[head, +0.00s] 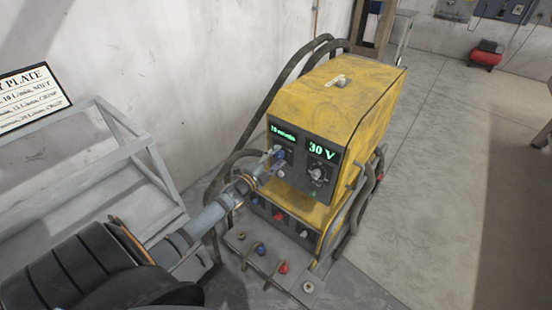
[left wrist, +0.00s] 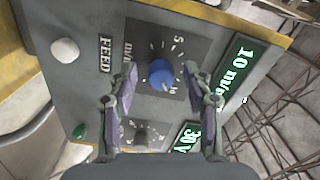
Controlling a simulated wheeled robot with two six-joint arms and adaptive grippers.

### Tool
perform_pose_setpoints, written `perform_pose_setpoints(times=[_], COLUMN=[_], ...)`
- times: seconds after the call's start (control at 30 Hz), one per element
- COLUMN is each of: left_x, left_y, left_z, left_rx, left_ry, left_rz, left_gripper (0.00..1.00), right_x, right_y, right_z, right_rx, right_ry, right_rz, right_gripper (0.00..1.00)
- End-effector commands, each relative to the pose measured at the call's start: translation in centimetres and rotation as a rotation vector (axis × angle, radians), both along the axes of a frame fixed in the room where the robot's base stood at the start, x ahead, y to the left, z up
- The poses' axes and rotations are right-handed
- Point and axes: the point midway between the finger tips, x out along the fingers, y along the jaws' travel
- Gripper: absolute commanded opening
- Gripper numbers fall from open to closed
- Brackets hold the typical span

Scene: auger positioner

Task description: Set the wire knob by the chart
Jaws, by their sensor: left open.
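The wire knob (left wrist: 160,73) is blue and sits on a dial marked FEED in the left wrist view. In the head view it shows partly behind my gripper (head: 279,154). My left gripper (left wrist: 159,68) is open, with one finger on each side of the knob; I cannot tell whether they touch it. In the head view the gripper (head: 266,165) is at the machine's front panel. The feed display (left wrist: 233,62) reads about 10 m/min. The chart (head: 32,98) is at the far left, partly cut off, with small lines in L/min ending in SOFT or CRISP. My right gripper is out of view.
The yellow welding machine (head: 335,95) has a 30 V display (head: 321,151) and a second knob (head: 317,172) beside the wire knob. Cables loop behind and beside it. A grey metal frame (head: 130,150) stands left.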

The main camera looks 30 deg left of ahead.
Motion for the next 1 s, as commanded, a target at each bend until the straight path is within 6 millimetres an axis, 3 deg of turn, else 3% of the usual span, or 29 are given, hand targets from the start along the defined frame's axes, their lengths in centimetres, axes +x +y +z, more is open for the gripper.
perform_pose_setpoints(times=[0.27, 0.8, 1.0], left_x=[-1.1, -9.5, -11.7], left_y=[0.1, 0.7, 0.9], left_z=[0.0, -0.1, -0.1], left_rx=[0.001, 0.004, 0.002], left_ry=[-0.001, 0.003, 0.002], left_rz=[-0.002, -0.005, -0.003], left_gripper=[0.5, 0.5, 0.5], right_x=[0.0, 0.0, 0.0], right_y=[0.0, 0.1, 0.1], right_z=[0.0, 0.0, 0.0], right_rx=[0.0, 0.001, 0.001], right_ry=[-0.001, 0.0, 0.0], right_rz=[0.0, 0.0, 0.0], right_gripper=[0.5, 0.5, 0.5])
